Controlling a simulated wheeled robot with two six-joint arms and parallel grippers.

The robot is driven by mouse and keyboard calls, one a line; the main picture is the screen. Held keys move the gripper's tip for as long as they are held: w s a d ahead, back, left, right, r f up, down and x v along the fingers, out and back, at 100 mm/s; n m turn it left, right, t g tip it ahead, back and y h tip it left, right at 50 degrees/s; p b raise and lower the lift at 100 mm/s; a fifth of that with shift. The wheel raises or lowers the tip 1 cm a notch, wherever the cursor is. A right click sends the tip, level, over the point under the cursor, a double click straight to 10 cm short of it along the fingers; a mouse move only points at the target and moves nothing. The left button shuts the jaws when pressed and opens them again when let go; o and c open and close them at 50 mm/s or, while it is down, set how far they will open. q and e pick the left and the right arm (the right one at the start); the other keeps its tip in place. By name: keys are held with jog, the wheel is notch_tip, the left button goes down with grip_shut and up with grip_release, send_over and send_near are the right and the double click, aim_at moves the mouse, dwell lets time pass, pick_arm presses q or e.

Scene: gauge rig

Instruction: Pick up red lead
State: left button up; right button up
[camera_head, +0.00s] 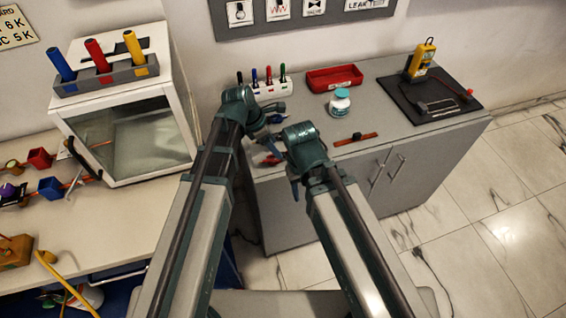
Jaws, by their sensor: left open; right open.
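A thin red lead (452,84) runs over the black mat (405,108) from near the yellow meter (421,58), with a red end piece at the mat's right side. My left gripper (274,120) is at the left of the grey cabinet top, in front of the pen rack, well away from the lead. It is open, with nothing seen in it. My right gripper (296,184) is lower, at the cabinet's front edge, open and partly hidden by its own wrist. A small red item (270,159) lies near both grippers, partly hidden; I cannot tell what it is.
A glass-fronted box (131,140) stands on the left bench. The middle of the cabinet top is fairly clear.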

aim_at(283, 154)
pick_arm(q)
jog(key=shift+d+f, duration=0.1)
jog(key=shift+f, duration=0.05)
jog(key=b+x, duration=0.4)
jog(key=x, duration=0.1)
jog(key=shift+w+d+f+b, duration=0.1)
jog(key=shift+d+b, duration=0.1)
jog(key=shift+b, duration=0.1)
grip_shut()
dwell(0.3)
